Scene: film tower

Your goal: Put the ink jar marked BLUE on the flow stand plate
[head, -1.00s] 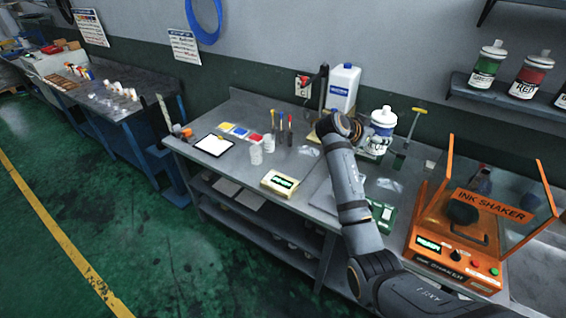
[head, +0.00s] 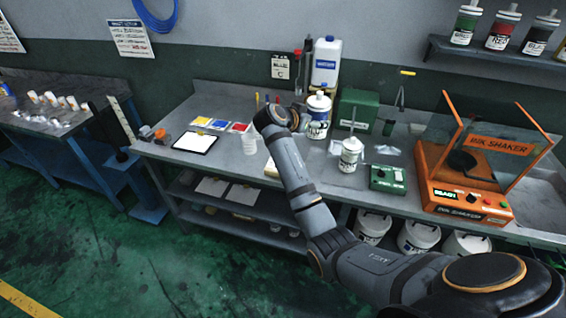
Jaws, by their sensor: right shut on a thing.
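A white-capped jar with a dark blue label (head: 318,117) is just right of my right wrist, over the back of the bench. Its lettering is too small to read. My right gripper (head: 303,116) is shut on this jar, with its fingers mostly hidden by the wrist. I cannot tell whether the jar's base touches anything. A white jar with a green-marked label (head: 349,158) stands in front, with a thin rod rising above it. I cannot clearly single out the flow stand plate. My left gripper is not in view.
An orange ink shaker (head: 462,180) with clear panels stands at right, beside a green device (head: 388,179). A white jug (head: 326,62) and green box (head: 361,110) are at the back. A shelf (head: 500,56) holds several jars. A clipboard (head: 196,142) lies at left.

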